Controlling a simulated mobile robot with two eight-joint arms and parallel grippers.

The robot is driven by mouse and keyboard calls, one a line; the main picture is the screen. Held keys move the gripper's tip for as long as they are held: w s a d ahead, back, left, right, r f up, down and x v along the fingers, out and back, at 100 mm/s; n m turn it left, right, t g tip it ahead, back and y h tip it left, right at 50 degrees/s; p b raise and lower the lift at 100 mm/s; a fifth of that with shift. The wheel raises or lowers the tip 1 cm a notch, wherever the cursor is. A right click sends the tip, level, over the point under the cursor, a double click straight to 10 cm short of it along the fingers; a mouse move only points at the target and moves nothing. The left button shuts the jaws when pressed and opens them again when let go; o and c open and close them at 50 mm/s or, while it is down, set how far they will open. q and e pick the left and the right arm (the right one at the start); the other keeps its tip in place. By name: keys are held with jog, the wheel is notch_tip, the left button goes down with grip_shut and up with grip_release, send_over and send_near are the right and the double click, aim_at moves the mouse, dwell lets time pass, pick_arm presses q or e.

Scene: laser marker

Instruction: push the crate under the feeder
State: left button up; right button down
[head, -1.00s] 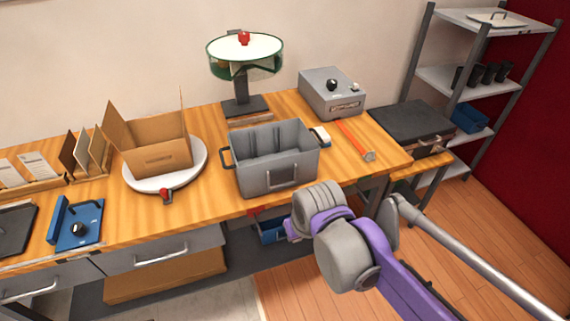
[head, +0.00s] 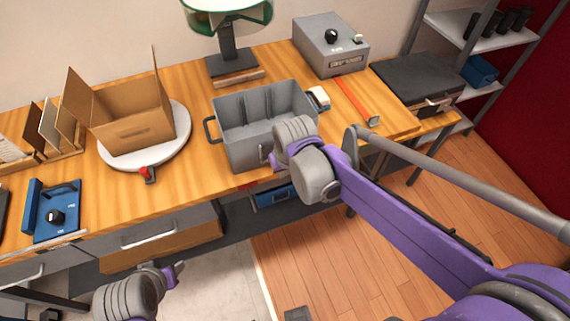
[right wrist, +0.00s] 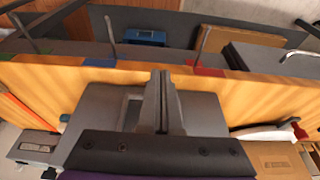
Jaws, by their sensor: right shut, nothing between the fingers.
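The grey open crate (head: 238,152) stands upright on the wooden bench, in front of the feeder. The feeder (head: 228,18) has a green-rimmed drum, cut off by the top edge, on a dark stand. The crate is not beneath the drum. My right gripper (head: 277,162) is at the crate's front, near its right corner; its wrist hides that part. In the right wrist view the fingers (right wrist: 163,100) are shut and empty, close against the crate's front wall (right wrist: 98,105); contact is unclear. My left gripper (head: 176,274) is low in front of the bench; its jaws cannot be read.
A wooden strip (head: 238,79) lies between crate and feeder stand. A grey control box (head: 330,45) stands behind. A cardboard box (head: 135,130) sits on a turntable at left.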

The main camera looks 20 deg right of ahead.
jog(key=w, duration=0.1)
jog(key=w+f, duration=0.1)
jog(key=w, duration=0.1)
jog(key=w+f, duration=0.1)
jog(key=shift+w+a, duration=0.1)
jog(key=shift+w, duration=0.25)
